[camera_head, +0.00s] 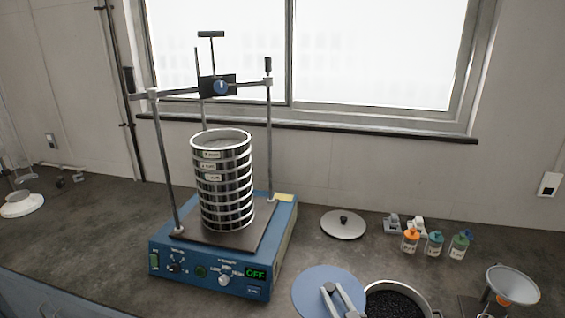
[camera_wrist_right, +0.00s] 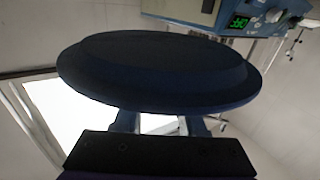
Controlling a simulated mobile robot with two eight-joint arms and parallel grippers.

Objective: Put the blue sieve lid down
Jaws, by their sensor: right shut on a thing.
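The blue sieve lid (camera_head: 313,284) is a flat disc at the lower middle of the head view, beside the shaker base. My right gripper (camera_head: 330,290) is shut on it, with fingers at the lid's top centre. In the right wrist view the lid (camera_wrist_right: 160,72) fills the middle as a dark blue disc, seen close up. The lid partly overlaps a pot of dark grains (camera_head: 397,302) in the head view; I cannot tell whether it touches the counter. My left gripper does not show.
The blue shaker (camera_head: 215,276) carries a tall sieve stack (camera_head: 224,185), open on top, under a clamp bar (camera_head: 215,88). A round grey lid with a knob (camera_head: 343,226) lies behind. Several small bottles (camera_head: 435,243) and a funnel (camera_head: 512,284) stand at right. The left counter is mostly clear.

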